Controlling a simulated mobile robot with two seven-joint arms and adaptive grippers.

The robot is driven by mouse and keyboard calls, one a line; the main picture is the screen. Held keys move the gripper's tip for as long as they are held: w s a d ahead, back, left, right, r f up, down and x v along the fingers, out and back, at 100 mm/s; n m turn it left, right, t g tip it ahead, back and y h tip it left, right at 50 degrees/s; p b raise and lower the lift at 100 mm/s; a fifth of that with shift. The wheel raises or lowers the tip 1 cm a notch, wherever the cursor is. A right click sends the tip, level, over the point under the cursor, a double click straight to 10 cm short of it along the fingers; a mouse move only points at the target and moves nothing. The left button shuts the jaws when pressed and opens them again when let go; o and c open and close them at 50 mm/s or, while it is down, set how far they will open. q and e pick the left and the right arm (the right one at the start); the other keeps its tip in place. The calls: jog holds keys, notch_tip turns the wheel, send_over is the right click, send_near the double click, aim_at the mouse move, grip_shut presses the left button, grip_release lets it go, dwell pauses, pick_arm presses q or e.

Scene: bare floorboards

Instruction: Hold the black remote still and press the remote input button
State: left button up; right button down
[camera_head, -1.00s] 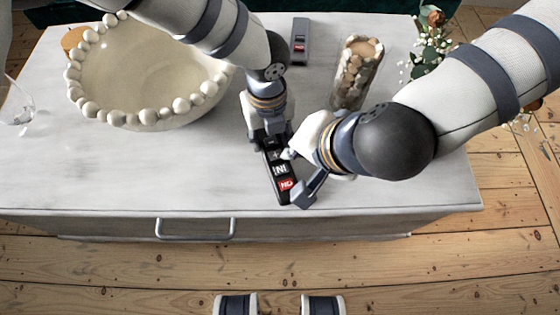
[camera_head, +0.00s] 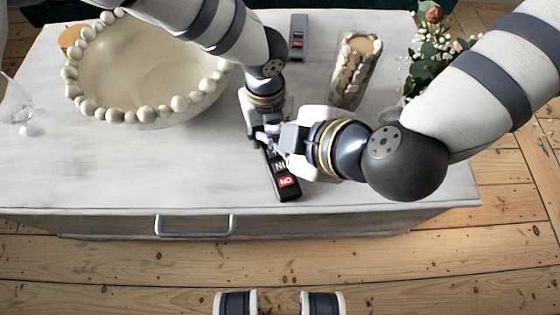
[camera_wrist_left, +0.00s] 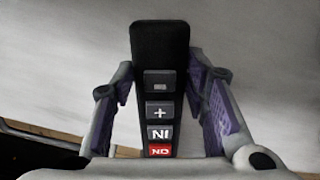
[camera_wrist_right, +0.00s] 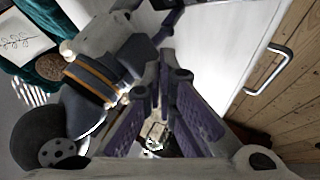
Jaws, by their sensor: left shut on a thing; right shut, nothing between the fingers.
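The black remote (camera_head: 285,186) lies near the front of the white cabinet top, pointing slightly away. My left gripper (camera_head: 258,132) is shut on its far part, with one finger on each side in the left wrist view (camera_wrist_left: 160,75). My right gripper (camera_head: 268,141) is shut and empty, close by the remote's upper buttons and the left gripper. Whether its tips touch a button is hidden.
A beaded cream bowl (camera_head: 150,70) stands left of the arms. A second, grey remote (camera_head: 298,38) lies at the back. A glass jar (camera_head: 355,70) and flowers (camera_head: 428,55) stand at the right. The front left of the cabinet top (camera_head: 120,180) is clear.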

aim_at(278, 169)
jog(key=shift+f, duration=4.35)
jog(key=shift+f, duration=0.4)
jog(key=shift+f, duration=0.45)
jog(key=shift+r, duration=0.85)
jog(key=shift+r, duration=0.1)
jog(key=shift+r, duration=2.45)
